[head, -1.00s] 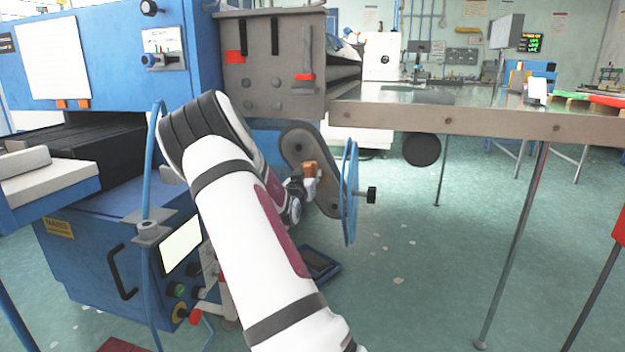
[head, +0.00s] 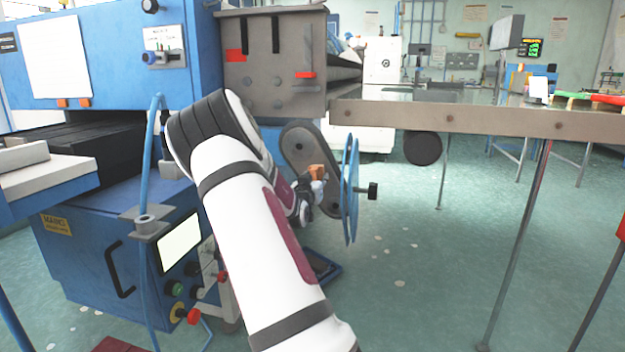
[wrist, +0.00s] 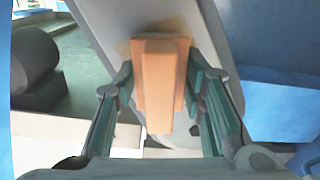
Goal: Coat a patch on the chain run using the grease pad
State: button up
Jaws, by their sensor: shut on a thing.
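The grease pad (wrist: 160,85) is an orange block between the two fingers of my gripper (wrist: 160,78) in the wrist view. My gripper is shut on it. In the head view the pad (head: 316,172) shows small at the end of my gripper (head: 310,187). The chain run (head: 297,148) is a grey, rounded, slanting housing behind the pad. In the wrist view its grey face (wrist: 120,25) lies right behind the pad, and a yellow-brown smear shows around the pad's upper end. Whether the pad touches the face cannot be told. My arm covers part of the housing's left side.
A blue wheel with a black knob (head: 350,190) stands just right of the pad. The blue machine (head: 100,245) is on the left, with a hose and control panel. A metal table (head: 480,118) extends right. The floor (head: 410,270) is open at the lower right.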

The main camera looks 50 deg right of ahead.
aim_at(310, 168)
jog(key=shift+s+d+f, duration=0.25)
jog(key=shift+s+f, duration=0.3)
jog(key=shift+f, duration=0.35)
jog(key=shift+s+d+f, duration=0.25)
jog(key=shift+s+f, duration=0.25)
jog(key=shift+f, duration=0.35)
jog(key=shift+r, duration=0.1)
jog(key=shift+w+a+r+p, duration=0.25)
jog(key=shift+w+r+p, duration=0.35)
jog(key=shift+r, duration=0.45)
jog(key=shift+w+a+r+p, duration=0.3)
jog(key=shift+w+r+p, duration=0.35)
jog(key=shift+r, duration=0.45)
jog(key=shift+w+a+r+p, duration=0.25)
jog(key=shift+w+r+p, duration=0.2)
jog(key=shift+w+r, duration=0.45)
jog(key=shift+s+r, duration=0.1)
jog(key=shift+s, duration=0.15)
jog(key=shift+b+v, duration=0.55)
jog(key=shift+v, duration=2.45)
jog(key=shift+v, duration=1.5)
